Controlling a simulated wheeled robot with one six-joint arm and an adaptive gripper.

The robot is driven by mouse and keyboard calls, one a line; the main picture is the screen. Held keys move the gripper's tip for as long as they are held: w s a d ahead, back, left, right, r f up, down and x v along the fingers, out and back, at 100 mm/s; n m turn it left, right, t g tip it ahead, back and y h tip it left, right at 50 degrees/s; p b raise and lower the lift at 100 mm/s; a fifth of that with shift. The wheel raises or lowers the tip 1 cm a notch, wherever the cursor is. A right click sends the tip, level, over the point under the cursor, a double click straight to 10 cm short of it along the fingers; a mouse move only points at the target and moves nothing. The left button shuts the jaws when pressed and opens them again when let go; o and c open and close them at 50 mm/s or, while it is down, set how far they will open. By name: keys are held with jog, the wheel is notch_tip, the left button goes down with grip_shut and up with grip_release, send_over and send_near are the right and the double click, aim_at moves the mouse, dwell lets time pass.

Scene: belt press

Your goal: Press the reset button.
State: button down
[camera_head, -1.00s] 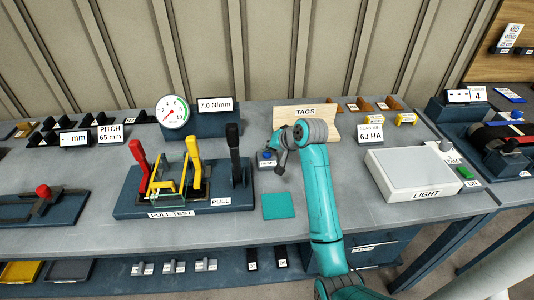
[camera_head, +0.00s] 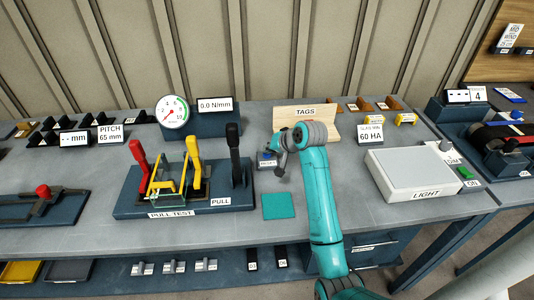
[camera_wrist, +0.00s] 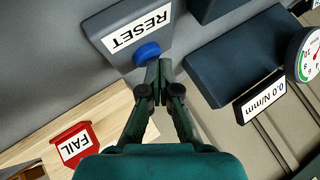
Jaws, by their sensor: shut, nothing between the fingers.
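The reset button is a round blue cap (camera_wrist: 147,53) on a dark block labelled RESET (camera_wrist: 140,29) in the wrist view. In the head view the small block (camera_head: 266,163) stands on the bench right of the pull-test rig, and my gripper partly hides its cap. My gripper (camera_wrist: 159,68) is shut and empty, with its fingertips together at the cap's edge, touching it or very close. My gripper also shows over the block in the head view (camera_head: 276,156). I cannot tell how far the cap is pressed in.
A display (camera_head: 214,104) reads 0.0 N/mm beside a round gauge (camera_head: 173,111). A black lever (camera_head: 234,154) stands close left of the block. A wooden TAGS rack (camera_head: 325,122) is behind my gripper. A teal square (camera_head: 279,205) lies in front, with bare bench around it.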

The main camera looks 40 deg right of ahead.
aim_at(269, 155)
dwell(0.3)
jog(key=shift+r, duration=0.8)
jog(key=shift+r, duration=2.5)
jog(key=shift+s, duration=0.1)
